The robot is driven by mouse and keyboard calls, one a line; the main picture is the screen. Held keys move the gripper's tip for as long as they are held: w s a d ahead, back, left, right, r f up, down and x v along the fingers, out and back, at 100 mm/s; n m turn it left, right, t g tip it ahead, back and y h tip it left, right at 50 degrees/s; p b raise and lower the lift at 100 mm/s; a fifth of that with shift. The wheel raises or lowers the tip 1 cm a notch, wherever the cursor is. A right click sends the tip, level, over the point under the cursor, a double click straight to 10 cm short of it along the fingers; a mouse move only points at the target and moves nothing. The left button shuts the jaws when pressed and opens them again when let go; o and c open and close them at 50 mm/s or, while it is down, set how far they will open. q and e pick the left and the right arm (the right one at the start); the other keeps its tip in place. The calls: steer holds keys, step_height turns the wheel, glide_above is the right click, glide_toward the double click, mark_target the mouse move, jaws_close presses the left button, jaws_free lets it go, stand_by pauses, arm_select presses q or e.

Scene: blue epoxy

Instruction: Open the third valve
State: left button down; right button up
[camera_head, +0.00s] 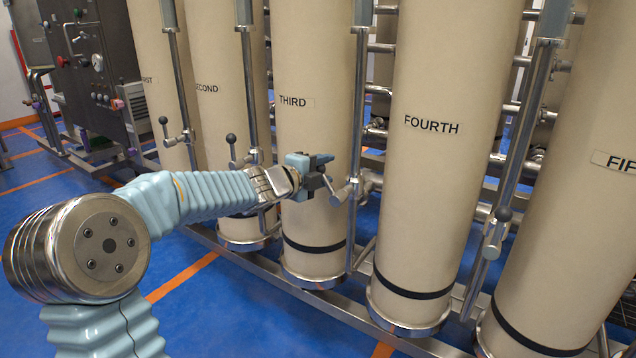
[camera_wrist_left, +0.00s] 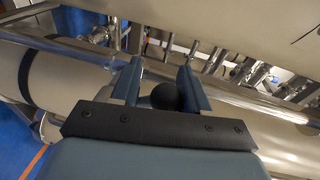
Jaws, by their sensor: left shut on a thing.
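The column labelled THIRD (camera_head: 310,60) stands in the middle of the head view. Its valve (camera_head: 342,195) sits low on the steel pipe at the column's right, and a lever runs from it up-left to my left gripper (camera_head: 322,172). In the left wrist view my left gripper (camera_wrist_left: 163,80) has its two blue fingers on either side of the black ball knob (camera_wrist_left: 167,97) and is shut on it. In the head view the gripper hides the knob. My right gripper is in neither view.
Beige columns flank it: SECOND (camera_head: 222,50) to the left, FOURTH (camera_head: 440,60) to the right. The SECOND valve handle (camera_head: 231,139) stands close above my left forearm. The FOURTH column's valve (camera_head: 495,235) is at right. Open blue floor (camera_head: 230,305) lies in front.

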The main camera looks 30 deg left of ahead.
arm_select(q)
steer(key=shift+s+d+r+m+y+b, duration=0.1)
steer(key=shift+d+r+m+y+b, duration=0.15)
steer(key=shift+d+m+b, duration=0.7)
steer(key=shift+d+r+m+y+b, duration=0.2)
steer(key=shift+d+m+y+b, duration=0.1)
steer(key=shift+d+m+b, duration=0.65)
steer(key=shift+s+d+r+m+y+b, duration=0.1)
steer(key=shift+d+r+m+y+b, duration=0.15)
steer(key=shift+d+m+b, duration=0.65)
steer(key=shift+a+m+p, duration=0.2)
steer(key=shift+m+p, duration=0.1)
steer(key=shift+p, duration=0.1)
steer(key=c, duration=0.6)
jaws_free()
steer(key=shift+a, duration=0.1)
